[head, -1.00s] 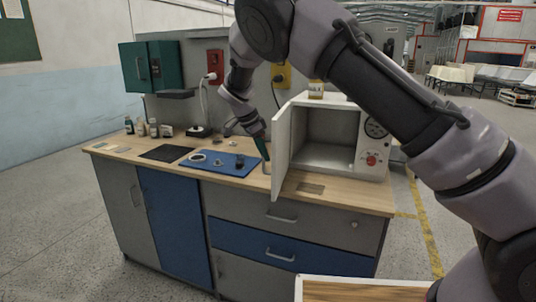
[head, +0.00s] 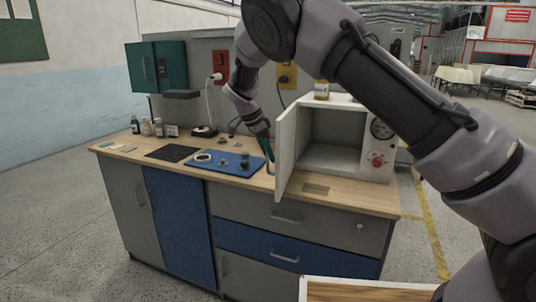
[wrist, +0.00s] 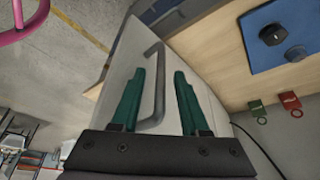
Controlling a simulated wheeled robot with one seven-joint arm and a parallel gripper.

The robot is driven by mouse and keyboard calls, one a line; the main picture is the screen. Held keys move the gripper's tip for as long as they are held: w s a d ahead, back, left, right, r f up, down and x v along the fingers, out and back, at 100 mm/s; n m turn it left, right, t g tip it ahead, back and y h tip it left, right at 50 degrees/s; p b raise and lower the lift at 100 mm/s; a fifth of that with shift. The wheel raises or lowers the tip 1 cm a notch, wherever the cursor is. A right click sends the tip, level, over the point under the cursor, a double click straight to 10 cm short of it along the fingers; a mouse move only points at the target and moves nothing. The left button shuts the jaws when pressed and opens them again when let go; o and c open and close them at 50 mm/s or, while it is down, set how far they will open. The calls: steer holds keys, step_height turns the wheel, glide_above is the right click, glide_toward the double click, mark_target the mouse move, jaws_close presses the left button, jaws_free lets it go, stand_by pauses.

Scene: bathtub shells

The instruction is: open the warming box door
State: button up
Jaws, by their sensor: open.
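The warming box (head: 345,145) is a white box with a gauge and a red knob, on the right of the bench. Its door (head: 287,152) stands swung wide open toward me, and the empty-looking inside shows. My gripper (head: 268,152) is on the left, outer side of the door.
A blue mat (head: 225,162) with small parts and a dark mat (head: 172,153) lie left of the door on the wooden bench top (head: 128,149). A wood-topped surface (head: 365,291) is at the bottom front.

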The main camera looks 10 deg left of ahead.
steer(key=v, duration=1)
steer(key=shift+r, duration=0.15)
steer(key=shift+s+a, duration=0.1)
steer(key=shift+s, duration=0.15)
